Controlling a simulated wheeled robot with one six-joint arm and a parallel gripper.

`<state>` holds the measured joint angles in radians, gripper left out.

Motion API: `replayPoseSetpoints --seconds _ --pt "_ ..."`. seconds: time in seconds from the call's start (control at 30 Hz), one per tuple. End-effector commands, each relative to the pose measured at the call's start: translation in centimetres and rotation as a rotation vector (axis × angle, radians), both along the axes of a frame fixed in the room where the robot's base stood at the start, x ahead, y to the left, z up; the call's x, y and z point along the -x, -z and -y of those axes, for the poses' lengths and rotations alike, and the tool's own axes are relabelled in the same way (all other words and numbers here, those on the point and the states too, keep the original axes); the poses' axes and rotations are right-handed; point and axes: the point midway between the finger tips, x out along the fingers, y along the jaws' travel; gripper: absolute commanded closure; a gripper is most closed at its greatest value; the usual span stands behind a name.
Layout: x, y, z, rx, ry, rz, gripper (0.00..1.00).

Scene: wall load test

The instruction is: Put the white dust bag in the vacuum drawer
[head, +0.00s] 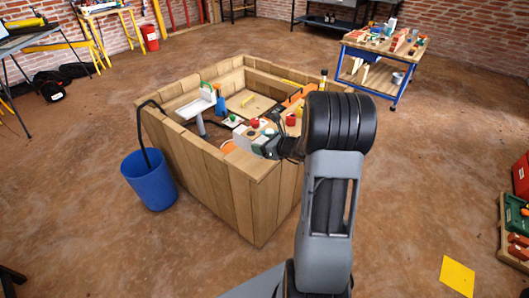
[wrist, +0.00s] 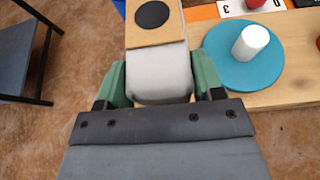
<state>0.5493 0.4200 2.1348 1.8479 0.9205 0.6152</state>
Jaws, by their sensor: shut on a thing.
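The white dust bag (wrist: 160,75) has a tan card collar (wrist: 154,38) with a round black opening. In the wrist view my gripper (wrist: 160,82) has its green fingers on both sides of the bag, shut on it. The collar points away from the gripper. In the head view my gripper (head: 264,146) is over the near right part of a wooden plank-walled bench (head: 205,155); the bag is small there and hard to make out. I cannot pick out the vacuum drawer in either view.
A teal disc (wrist: 225,62) with a white peg (wrist: 250,42) lies right of the bag. Several small items crowd the bench, including a blue bottle (head: 219,97) and a white sink-like part (head: 195,107). A blue bucket (head: 149,180) stands left. A blue-legged cart (head: 372,72) stands behind.

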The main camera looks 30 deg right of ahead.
Motion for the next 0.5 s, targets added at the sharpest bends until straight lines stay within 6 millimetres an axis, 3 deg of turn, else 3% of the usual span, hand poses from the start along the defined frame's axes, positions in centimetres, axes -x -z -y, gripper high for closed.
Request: replayPoseSetpoints --seconds 0.1,0.5 --pt "-1.1 1.6 0.6 -0.002 0.000 -0.001 0.63" --pt "-2.5 3.4 1.3 0.000 0.001 0.001 0.63"
